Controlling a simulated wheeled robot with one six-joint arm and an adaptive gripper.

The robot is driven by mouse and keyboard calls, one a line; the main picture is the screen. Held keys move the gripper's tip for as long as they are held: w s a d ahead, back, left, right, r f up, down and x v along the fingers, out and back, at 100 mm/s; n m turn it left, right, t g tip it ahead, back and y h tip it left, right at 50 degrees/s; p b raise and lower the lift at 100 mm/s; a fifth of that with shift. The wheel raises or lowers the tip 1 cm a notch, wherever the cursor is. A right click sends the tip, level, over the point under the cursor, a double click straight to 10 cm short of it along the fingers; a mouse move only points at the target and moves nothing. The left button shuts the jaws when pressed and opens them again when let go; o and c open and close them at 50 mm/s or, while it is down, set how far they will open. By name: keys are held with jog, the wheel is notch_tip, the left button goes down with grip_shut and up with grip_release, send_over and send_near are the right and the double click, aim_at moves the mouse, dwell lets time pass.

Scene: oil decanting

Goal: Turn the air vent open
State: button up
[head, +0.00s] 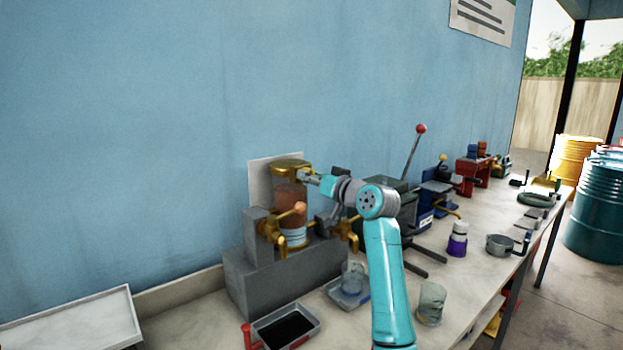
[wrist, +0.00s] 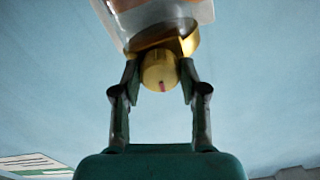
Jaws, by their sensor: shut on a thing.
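The air vent is a round brass knob (wrist: 160,72) with a small pink-red mark near its middle. It sits on the brass fitting (wrist: 180,40) of the clear vessel. My gripper (wrist: 160,80) has one finger on each side of the knob and is shut on it. In the head view my gripper (head: 308,178) reaches the vessel's brass top (head: 290,168) from the right, and the knob is too small to make out. The vessel (head: 291,195) holds reddish-brown oil and stands upright in front of a pale backing plate (head: 262,178).
Brass taps (head: 271,233) flank the vessel low down, above a grey block (head: 262,282). A glass jar (head: 353,278) stands in a tray below, and another jar (head: 431,303) stands to its right. A dark-filled tray (head: 286,328) is in front. More bench tools stand to the right.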

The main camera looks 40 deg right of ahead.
jog(key=shift+m, duration=8.2)
jog(key=o, duration=1.1)
jog(key=shift+o, duration=0.2)
jog(key=shift+s, duration=0.1)
jog(key=s, duration=1.1)
jog(key=shift+s+d, duration=0.2)
jog(key=shift+s, duration=0.2)
